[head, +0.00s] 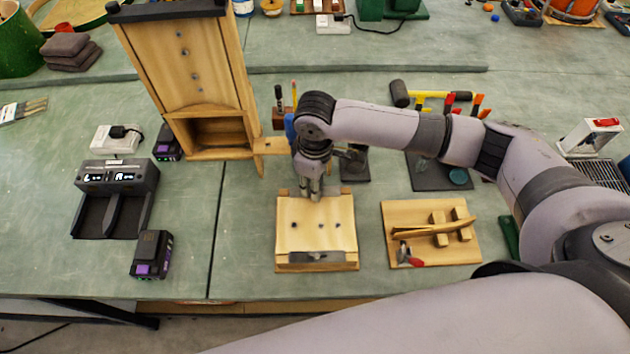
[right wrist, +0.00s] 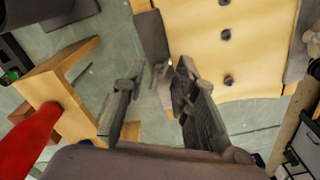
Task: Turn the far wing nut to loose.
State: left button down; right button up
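A light wooden board fixture (head: 316,240) lies on the green bench, with three small dark round spots in a row across it. The board also shows in the right wrist view (right wrist: 255,50), at the upper right. My right gripper (head: 311,195) points down at the board's far edge. In the right wrist view my right gripper (right wrist: 156,78) has its two fingers apart. A small grey piece (right wrist: 161,82) shows between the fingers; I cannot tell whether it is the far wing nut. No wing nut is clear in the head view, where the gripper covers part of the far edge. My left gripper is out of view.
A tall wooden cabinet (head: 185,65) stands behind, to the left. A wooden plate with blocks (head: 430,250) and a red-handled clamp (head: 410,259) lies to the right. A dark charger (head: 118,190) and a battery (head: 152,254) sit left. Bench between battery and board is clear.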

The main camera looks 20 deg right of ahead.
grip_shut()
dwell(0.4)
jog(key=shift+r+n+p, duration=0.2)
jog(key=shift+n+p, duration=0.5)
jog(key=shift+p, duration=0.25)
jog(key=shift+n+p, duration=0.75)
jog(key=shift+n, duration=0.05)
jog(key=n+p, duration=0.2)
jog(key=n, duration=0.1)
jog(key=shift+f+n+p, duration=0.15)
jog(key=shift+n+p, duration=0.7)
jog(key=shift+n, duration=0.85)
